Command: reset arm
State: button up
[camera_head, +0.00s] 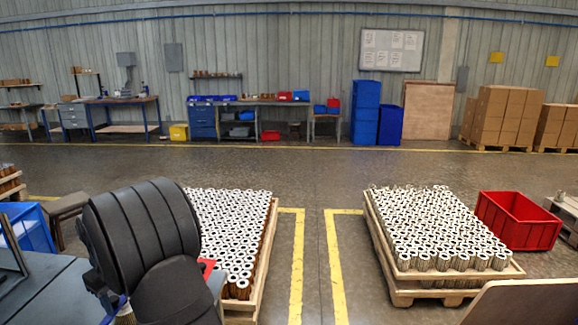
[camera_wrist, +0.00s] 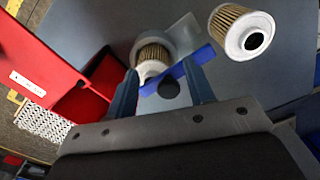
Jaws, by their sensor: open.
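One filter cartridge (camera_wrist: 152,54), pleated tan with a pale end, sits just beyond the fingertips beside a grey curved piece (camera_wrist: 184,32) and a blue piece (camera_wrist: 198,56). A second cartridge (camera_wrist: 240,32) lies to the upper right, apart from the fingers, its dark centre hole showing. In the head view my black arm covers the lower left, and the gripper is mostly hidden behind it. Part of a cartridge (camera_head: 125,315) shows at the bottom edge there.
A red bin (camera_wrist: 50,60) stands left of the fingers in the wrist view. In the head view, pallets of upright cartridges stand behind my arm (camera_head: 262,262) and at right (camera_head: 398,292). A red crate (camera_head: 520,222) is farther right. Yellow-lined floor (camera_head: 315,250) between the pallets is clear.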

jog(key=shift+s+d+m, duration=0.45)
jog(key=shift+s+m, duration=0.1)
jog(key=shift+m, duration=0.95)
jog(key=shift+s+d+m, duration=0.45)
jog(key=shift+s+m, duration=0.15)
jog(key=shift+m, duration=0.9)
jog(key=shift+s+d+m, duration=0.45)
jog(key=shift+s+m, duration=0.1)
jog(key=shift+m, duration=0.95)
jog(key=shift+r, duration=0.1)
jog(key=w+a+r+n, duration=0.1)
jog(key=w+a+r, duration=0.15)
jog(key=r, duration=0.55)
jog(key=w+a+r+n, duration=0.1)
jog(key=w+a+r, duration=0.15)
jog(key=r, duration=0.65)
jog(key=f, duration=1.7)
jog(key=shift+s+a+f, duration=0.1)
jog(key=shift+s+a, duration=0.15)
jog(key=shift+s, duration=0.15)
jog(key=shift+m, duration=0.3)
grip_shut()
